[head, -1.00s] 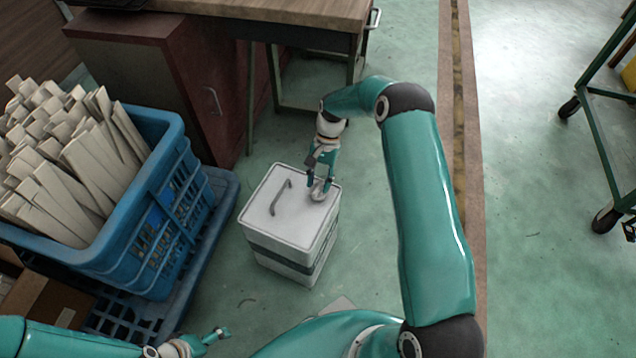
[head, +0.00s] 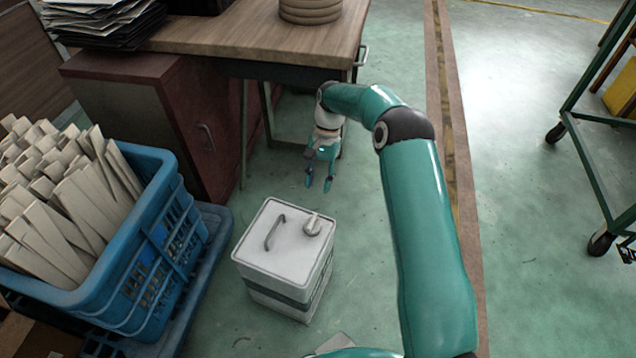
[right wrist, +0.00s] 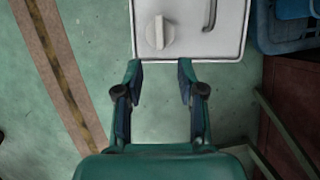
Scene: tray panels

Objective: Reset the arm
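My right gripper (head: 318,184) is open and empty. In the head view it hangs just beyond the white canister, apart from it. In the right wrist view the two fingers of my right gripper (right wrist: 160,75) stand wide apart with bare floor between them. The white canister (head: 283,250) stands upright on the green floor, with a handle (head: 273,233) and a round cap (head: 313,226) on its top. The canister top (right wrist: 190,48) also shows ahead of the fingertips in the right wrist view. My left gripper is not in view.
A blue crate (head: 185,222) full of pale slats (head: 60,205) stands at the left. A wooden-topped desk (head: 230,35) with a dark red cabinet (head: 140,110) is at the back. A green-framed cart (head: 590,165) stands at the right.

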